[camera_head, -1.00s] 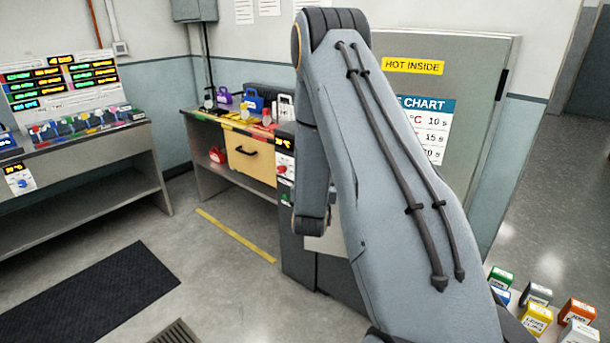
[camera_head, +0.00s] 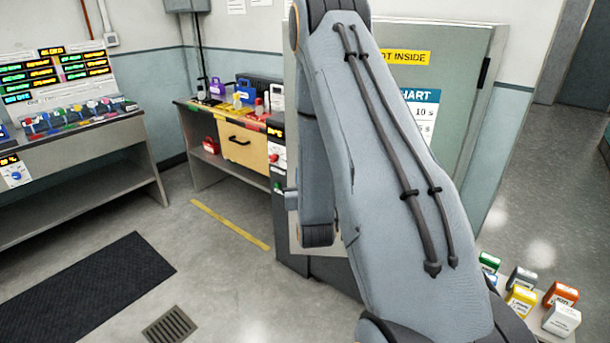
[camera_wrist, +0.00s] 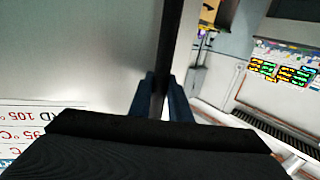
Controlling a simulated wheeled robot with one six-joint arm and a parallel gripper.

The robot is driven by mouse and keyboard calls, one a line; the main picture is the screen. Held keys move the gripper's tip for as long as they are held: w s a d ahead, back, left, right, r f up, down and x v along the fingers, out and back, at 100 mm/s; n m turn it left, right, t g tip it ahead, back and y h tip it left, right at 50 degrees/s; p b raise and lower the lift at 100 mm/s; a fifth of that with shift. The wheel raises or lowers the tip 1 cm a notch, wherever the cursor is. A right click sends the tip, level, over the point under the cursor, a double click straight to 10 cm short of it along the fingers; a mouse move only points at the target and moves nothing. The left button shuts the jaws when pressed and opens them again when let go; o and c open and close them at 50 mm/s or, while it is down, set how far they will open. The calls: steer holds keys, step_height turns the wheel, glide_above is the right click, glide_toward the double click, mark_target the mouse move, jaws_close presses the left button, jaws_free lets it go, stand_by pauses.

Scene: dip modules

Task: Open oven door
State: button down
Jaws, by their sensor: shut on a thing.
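The grey oven door (camera_head: 468,48) stands behind my arm in the head view, with a yellow HOT INSIDE label and a chart. A black hinge-like piece (camera_head: 484,73) is at its upper right. Its lower left corner seems to stand out in front of the dark oven body (camera_head: 292,255). In the wrist view the door face (camera_wrist: 75,55) fills the left. My gripper (camera_wrist: 163,86) is shut on a dark upright bar (camera_wrist: 170,45) at the door's edge, which looks like the handle. My arm hides most of the door and the gripper in the head view.
A workbench with a yellow drawer (camera_head: 243,142) stands left of the oven. A metal table (camera_head: 80,145) is at far left. Small coloured boxes (camera_head: 522,300) sit at lower right. The floor at centre left is open, with a black mat (camera_head: 95,285) and a drain grate (camera_head: 170,325).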

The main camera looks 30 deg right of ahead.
steer(key=c, duration=1.6)
jaws_free()
steer(key=shift+c, duration=0.2)
steer(key=b+v, duration=0.2)
steer(key=v, duration=0.5)
steer(key=shift+s+b, duration=0.4)
steer(key=shift+a, duration=0.2)
steer(key=s+a+f+n+g+y, duration=0.2)
steer(key=a+f+g+y, duration=0.2)
steer(key=a+g+y, duration=0.5)
steer(key=s+a+r+n+g+h, duration=0.1)
steer(key=s+a+g, duration=0.2)
steer(key=s, duration=0.5)
steer(key=s+a+r+n+g+h, duration=0.1)
steer(key=s+a+g, duration=0.2)
steer(key=s+a, duration=0.2)
steer(key=s, duration=0.3)
steer(key=shift+s+a+r+n+b, duration=0.3)
